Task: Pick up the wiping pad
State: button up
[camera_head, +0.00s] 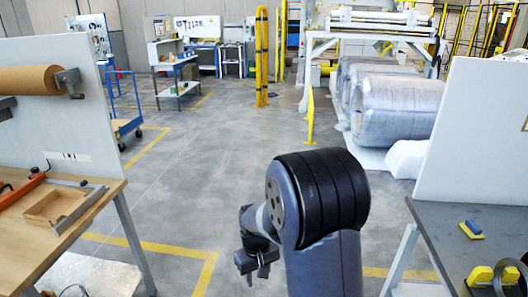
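My gripper (256,266) hangs below my black and grey arm at the bottom middle of the view, over the open floor. It points down and is well to the left of the pad, apart from both tables. Its fingers are small and dark, and I cannot tell how far apart they are. I see nothing clearly held in it.
A yellow tool (487,276) lies near the right table's front. White panels stand behind both tables. The left wooden table (95,225) carries a wooden tray and an orange-handled tool below a brown roll (25,80). The floor between is clear; large wrapped coils (395,108) stand behind.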

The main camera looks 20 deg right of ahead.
aim_at(474, 232)
jog(key=i+l+z, duration=0.15)
jog(key=i+z, duration=0.35)
jog(key=i, duration=0.25)
jog(key=i+j+z, duration=0.1)
jog(key=i+z, duration=0.4)
jog(key=i, duration=0.3)
jog(key=i+z, duration=0.25)
jog(key=z, duration=0.2)
jog(key=i+z, duration=0.25)
jog(key=z, duration=0.25)
jog(key=i+j+z, duration=0.15)
jog(key=z, duration=0.3)
jog(key=i+z, duration=0.25)
jog(key=z, duration=0.25)
jog(key=i+z, duration=0.3)
jog(key=z, duration=0.2)
jog(key=i+j+z, duration=0.2)
jog(key=z, duration=0.25)
